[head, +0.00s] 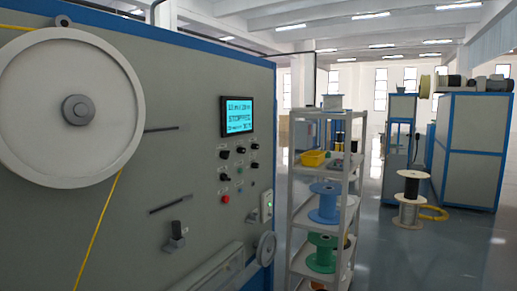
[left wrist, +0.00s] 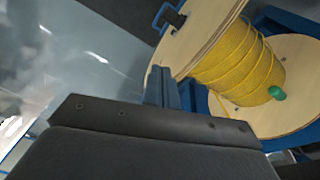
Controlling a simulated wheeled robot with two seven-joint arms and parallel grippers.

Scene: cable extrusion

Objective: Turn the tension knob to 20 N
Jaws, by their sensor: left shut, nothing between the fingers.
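The machine's grey front panel fills the left of the head view. Its small screen (head: 237,116) is lit cyan with dark text, too small to read surely. Several black knobs (head: 241,150) sit in rows below it, with a red button (head: 225,199) lower down. Their labels are too small to read, so I cannot tell which is the tension knob. My left gripper (left wrist: 162,85) shows in the left wrist view, shut and empty, in front of a wooden spool of yellow cable. It is not in the head view, and the knobs are not in the wrist view. My right gripper is in neither view.
A large white wheel (head: 70,125) with yellow cable is on the panel. A handwheel (head: 266,249) is at its lower right corner. A shelf rack (head: 293,190) with spools stands right of the machine. The wooden spool (left wrist: 295,85) is close to my left gripper.

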